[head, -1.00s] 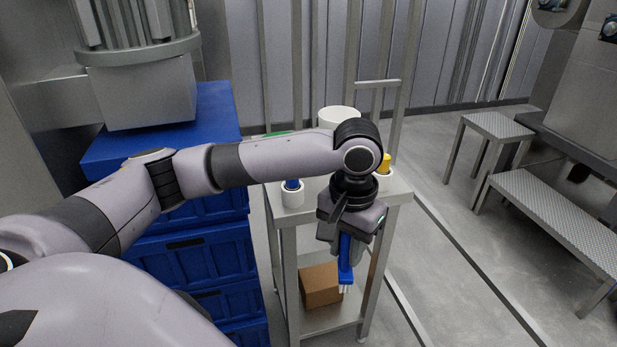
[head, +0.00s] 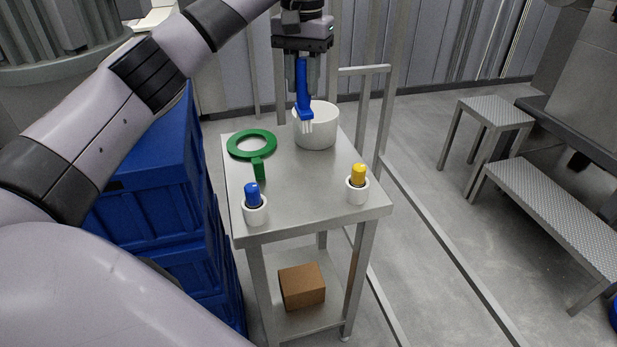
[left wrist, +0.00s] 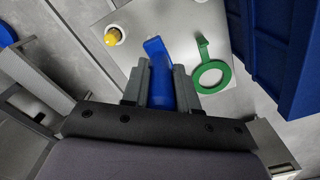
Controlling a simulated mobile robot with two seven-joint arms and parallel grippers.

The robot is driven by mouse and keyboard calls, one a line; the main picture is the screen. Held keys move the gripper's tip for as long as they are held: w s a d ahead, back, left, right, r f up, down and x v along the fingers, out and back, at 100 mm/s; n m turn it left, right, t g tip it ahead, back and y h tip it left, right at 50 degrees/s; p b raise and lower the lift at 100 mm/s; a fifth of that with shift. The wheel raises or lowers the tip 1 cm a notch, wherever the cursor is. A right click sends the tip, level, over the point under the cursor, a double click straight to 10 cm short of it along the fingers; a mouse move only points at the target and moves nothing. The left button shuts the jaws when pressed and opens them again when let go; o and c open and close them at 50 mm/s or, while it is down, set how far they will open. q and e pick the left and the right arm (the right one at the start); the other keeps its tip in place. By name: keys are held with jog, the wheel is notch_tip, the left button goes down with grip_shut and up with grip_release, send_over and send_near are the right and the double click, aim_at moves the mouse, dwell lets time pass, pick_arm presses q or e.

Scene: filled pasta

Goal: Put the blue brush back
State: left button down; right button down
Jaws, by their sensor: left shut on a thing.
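The blue brush (head: 304,92) hangs upright from my left gripper (head: 303,62), with its white bristles down. My left gripper is shut on its handle; in the left wrist view the brush (left wrist: 158,62) lies between the two fingers (left wrist: 160,72). The brush is above the far part of the metal table (head: 300,190). In the head view its bristles overlap the left side of a white round container (head: 322,130); I cannot tell whether they are over it or in front of it. My right gripper is not in view.
A green ring with a handle (head: 233,148) lies on the table's left. Near the front stand white cups with a blue-topped item (head: 252,190) and a yellow-topped item (head: 358,175). A cardboard box (head: 302,287) is on the lower shelf. Blue crates (head: 150,180) stand left.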

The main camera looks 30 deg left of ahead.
aim_at(303, 108)
pick_arm(q)
notch_tip(303, 108, down, 19)
dwell(0.6)
jog(key=shift+f, duration=0.15)
jog(key=shift+f, duration=0.1)
jog(key=c, duration=0.9)
grip_release()
jog(key=shift+o, duration=0.2)
notch_tip(303, 108, up, 12)
jog(key=shift+r, duration=0.2)
